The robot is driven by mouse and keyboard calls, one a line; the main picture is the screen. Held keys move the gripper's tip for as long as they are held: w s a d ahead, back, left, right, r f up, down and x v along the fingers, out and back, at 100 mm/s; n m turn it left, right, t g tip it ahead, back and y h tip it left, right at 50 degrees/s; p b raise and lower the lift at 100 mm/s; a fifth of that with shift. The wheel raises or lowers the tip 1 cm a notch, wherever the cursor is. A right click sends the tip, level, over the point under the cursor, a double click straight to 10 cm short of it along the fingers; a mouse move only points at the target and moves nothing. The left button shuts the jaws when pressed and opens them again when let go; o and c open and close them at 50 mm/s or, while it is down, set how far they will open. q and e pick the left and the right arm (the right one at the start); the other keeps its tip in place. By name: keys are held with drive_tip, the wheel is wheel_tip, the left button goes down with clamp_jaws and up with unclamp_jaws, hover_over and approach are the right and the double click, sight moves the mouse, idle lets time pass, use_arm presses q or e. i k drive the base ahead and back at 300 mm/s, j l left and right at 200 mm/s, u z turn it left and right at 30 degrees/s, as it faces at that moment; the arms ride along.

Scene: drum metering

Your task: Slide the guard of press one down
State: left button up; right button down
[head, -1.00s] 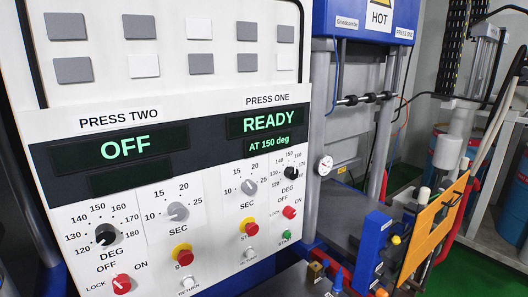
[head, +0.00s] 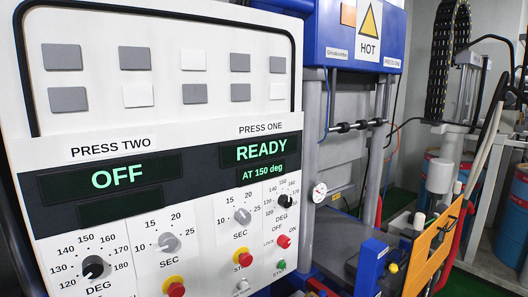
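Press one (head: 362,38) stands behind and right of the control panel, with a blue top housing, a yellow HOT sign (head: 369,28) and a "PRESS ONE" label. A grey column and a roller bar (head: 358,125) show below the housing. I cannot tell for certain which part is the guard. An orange plate (head: 434,240) stands tilted at lower right, in front of the press area. The display (head: 260,152) for press one reads READY, AT 150 deg. Neither of my grippers is in view.
The white control panel (head: 160,40) fills the left and middle, with knobs and red buttons. Its press two display (head: 117,178) reads OFF. A small dial gauge (head: 319,192) is on the press. Blue drums (head: 517,218) and a black cable chain (head: 443,55) are at right.

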sight(421, 269)
drive_tip(key=z, duration=1.35)
drive_tip(key=i+l, duration=0.1)
drive_tip(key=l+z, duration=0.05)
